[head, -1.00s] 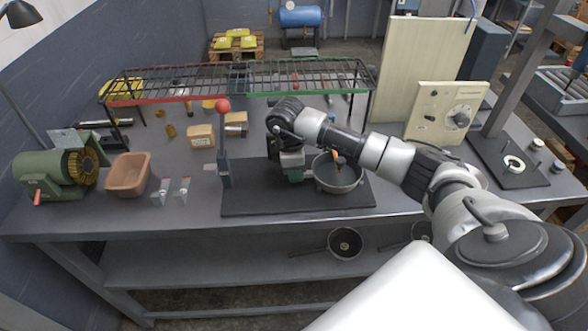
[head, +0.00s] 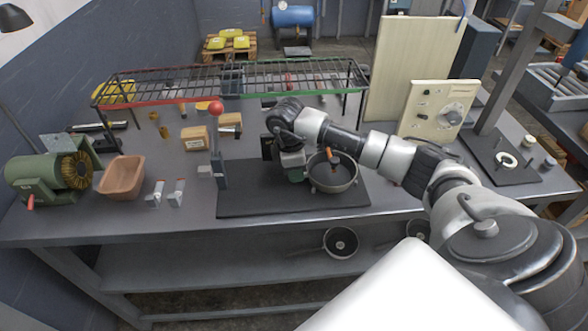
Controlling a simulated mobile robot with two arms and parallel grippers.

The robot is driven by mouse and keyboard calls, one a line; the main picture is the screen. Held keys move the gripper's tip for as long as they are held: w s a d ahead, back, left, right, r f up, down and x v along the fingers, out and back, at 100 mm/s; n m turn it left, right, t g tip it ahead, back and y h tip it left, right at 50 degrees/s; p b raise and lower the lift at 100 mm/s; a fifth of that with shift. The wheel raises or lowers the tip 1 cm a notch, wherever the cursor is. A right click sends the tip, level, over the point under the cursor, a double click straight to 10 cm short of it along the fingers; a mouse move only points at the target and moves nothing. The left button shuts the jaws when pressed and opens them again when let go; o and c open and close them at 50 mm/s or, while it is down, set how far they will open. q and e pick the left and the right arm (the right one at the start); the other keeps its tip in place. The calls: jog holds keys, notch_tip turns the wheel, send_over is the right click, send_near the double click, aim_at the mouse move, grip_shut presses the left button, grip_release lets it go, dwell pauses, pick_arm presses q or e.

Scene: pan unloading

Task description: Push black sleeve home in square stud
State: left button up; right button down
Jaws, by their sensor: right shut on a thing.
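My right gripper (head: 293,172) reaches in from the right and points down over the black mat (head: 250,203), beside the left side of a dark pan (head: 345,185). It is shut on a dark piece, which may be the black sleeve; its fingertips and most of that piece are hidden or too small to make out. An orange-brown and black part (head: 335,159) shows at the pan. I cannot make out the square stud or whether the sleeve is on it. My left gripper is not in view.
A lever with a red knob (head: 216,108) stands at the mat's left edge. A wire rack (head: 240,80) spans the back. A green machine (head: 42,180) and a brown bin (head: 121,178) are at left. A control box (head: 438,110) stands behind my right arm. The mat's front is clear.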

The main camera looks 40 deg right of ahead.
jog(key=shift+s+d, duration=0.25)
jog(key=shift+d, duration=0.2)
dwell(0.3)
jog(key=c, duration=0.9)
grip_release()
jog(key=r, duration=0.3)
jog(key=r+b, duration=0.1)
jog(key=r, duration=0.3)
jog(key=a+r, duration=0.1)
jog(key=r, duration=0.2)
jog(key=shift+w+a+r+b, duration=0.1)
jog(key=shift+w+r+b, duration=0.2)
jog(key=shift+w+r, duration=0.05)
